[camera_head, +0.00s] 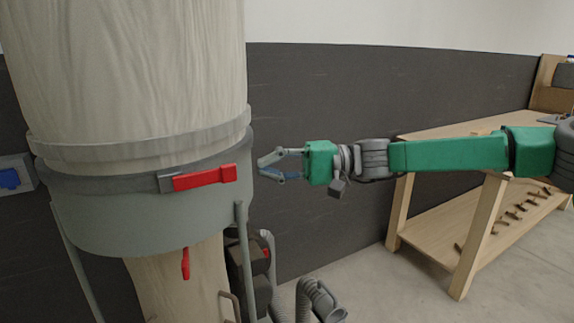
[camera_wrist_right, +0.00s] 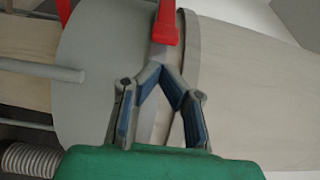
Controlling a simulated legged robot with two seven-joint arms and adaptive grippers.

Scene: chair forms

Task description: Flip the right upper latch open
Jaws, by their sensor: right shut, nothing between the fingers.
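The upper latch (camera_head: 205,178) is a red lever lying nearly level along the grey metal band (camera_head: 110,183) around the large wooden form. In the right wrist view the red latch (camera_wrist_right: 165,25) is at the top, just beyond my fingertips. My right gripper (camera_head: 261,170) is to the right of the latch, beside the form's right edge, with a visible gap to the red lever in the head view. It is shut and empty, with its fingers bent together at the tips (camera_wrist_right: 162,68) in the wrist view. My left gripper is not in view.
A second red lever (camera_head: 186,263) hangs below the grey collar (camera_head: 140,225). Grey legs support the form, and machinery with a hose (camera_head: 320,298) is at the lower right. A wooden workbench (camera_head: 450,122) stands behind my right arm. Open floor lies in front of the bench.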

